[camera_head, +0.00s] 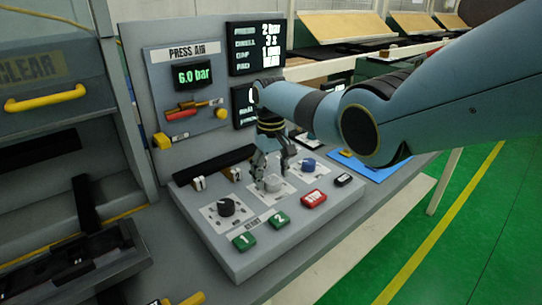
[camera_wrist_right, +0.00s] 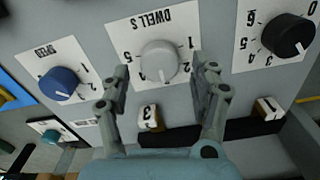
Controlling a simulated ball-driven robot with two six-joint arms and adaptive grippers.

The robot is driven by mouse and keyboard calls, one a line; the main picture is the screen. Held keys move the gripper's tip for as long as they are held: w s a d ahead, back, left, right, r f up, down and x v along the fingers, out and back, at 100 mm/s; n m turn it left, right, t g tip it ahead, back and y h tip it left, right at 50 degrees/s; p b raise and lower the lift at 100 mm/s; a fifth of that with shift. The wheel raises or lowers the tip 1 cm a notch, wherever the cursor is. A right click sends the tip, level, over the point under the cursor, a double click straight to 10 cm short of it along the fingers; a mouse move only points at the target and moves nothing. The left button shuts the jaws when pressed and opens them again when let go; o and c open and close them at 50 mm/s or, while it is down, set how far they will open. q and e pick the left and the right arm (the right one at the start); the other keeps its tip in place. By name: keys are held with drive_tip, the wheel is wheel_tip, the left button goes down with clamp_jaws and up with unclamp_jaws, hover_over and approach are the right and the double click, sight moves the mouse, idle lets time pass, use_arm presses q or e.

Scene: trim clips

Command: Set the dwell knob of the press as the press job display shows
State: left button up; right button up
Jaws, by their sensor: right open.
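The light grey dwell knob (camera_head: 272,183) sits in the middle of the press panel. In the right wrist view the dwell knob (camera_wrist_right: 159,60) stands on a white plate lettered DWELL S, seen upside down; its exact setting is hard to read. My right gripper (camera_head: 273,163) is open above the knob. In the wrist view its fingers (camera_wrist_right: 162,78) are spread to either side of the knob's near edge, with nothing held. The press job display (camera_head: 256,47) shows several lines, the top one 2 bar; the second looks like 3 s, but is blurred. My left gripper is out of view.
A black knob (camera_head: 226,207) and a blue knob (camera_head: 308,164) flank the dwell knob. Green buttons (camera_head: 243,241) and a red button (camera_head: 313,199) lie along the panel's front. A press air gauge (camera_head: 192,75) and a yellow handle (camera_head: 46,98) are farther left.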

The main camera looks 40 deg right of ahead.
sight(271, 179)
wheel_tip(271, 179, up, 11)
idle(0.3)
idle(0.4)
